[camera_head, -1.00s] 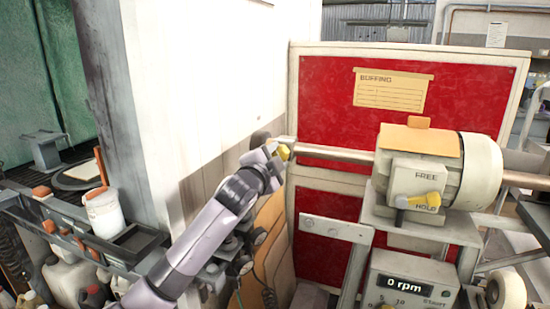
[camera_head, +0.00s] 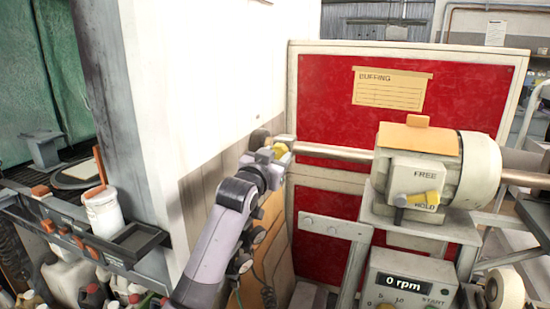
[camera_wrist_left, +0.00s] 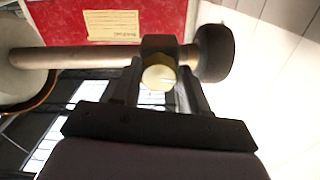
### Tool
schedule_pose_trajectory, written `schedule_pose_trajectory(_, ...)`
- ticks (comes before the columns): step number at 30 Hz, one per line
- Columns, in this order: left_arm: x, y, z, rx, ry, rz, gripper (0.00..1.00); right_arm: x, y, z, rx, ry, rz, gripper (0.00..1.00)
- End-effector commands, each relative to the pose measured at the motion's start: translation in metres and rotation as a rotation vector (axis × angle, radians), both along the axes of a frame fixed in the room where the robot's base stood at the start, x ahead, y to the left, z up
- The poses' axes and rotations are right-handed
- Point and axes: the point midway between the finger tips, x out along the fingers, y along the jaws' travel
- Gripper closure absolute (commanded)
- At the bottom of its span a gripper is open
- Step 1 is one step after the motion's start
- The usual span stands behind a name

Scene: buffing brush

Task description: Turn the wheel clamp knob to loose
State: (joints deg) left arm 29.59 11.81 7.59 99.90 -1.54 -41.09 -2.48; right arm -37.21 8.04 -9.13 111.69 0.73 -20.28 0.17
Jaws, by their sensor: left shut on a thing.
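The wheel clamp knob (camera_head: 280,149) is small and yellow. It sits near the left end of the machine's shaft in the head view. In the left wrist view the knob (camera_wrist_left: 159,78) is a pale yellow round end at a dark block on the shaft. My left gripper (camera_head: 272,154) is at the knob, with its fingers (camera_wrist_left: 157,90) on both sides of it. It is shut on the knob, and the fingers partly hide it. I cannot read the knob's setting. My right gripper is not in view.
A display (camera_head: 404,281) below reads 0 rpm. A red panel (camera_head: 325,100) stands behind, and a dark wheel (camera_wrist_left: 215,53) is at the shaft's end.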

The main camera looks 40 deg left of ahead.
Motion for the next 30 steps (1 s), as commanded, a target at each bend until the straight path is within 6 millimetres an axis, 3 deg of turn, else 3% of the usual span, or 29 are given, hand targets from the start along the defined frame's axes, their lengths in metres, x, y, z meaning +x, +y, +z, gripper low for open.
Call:
schedule_pose_trajectory(12, 0.0004, -0.0015, -0.0012, -0.170, -0.038, -0.002, 0.87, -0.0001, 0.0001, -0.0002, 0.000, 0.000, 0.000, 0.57)
schedule_pose_trajectory(28, 0.0003, -0.0013, -0.0009, -0.189, -0.043, -0.002, 0.87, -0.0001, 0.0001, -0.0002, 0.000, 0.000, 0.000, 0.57)
schedule_pose_trajectory(29, 0.0003, -0.0012, -0.0008, -0.189, -0.043, -0.002, 0.47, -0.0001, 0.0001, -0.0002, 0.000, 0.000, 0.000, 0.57)
schedule_pose_trajectory(30, 0.0003, -0.0012, -0.0008, -0.189, -0.043, -0.001, 0.34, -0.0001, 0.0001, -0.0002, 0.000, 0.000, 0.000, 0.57)
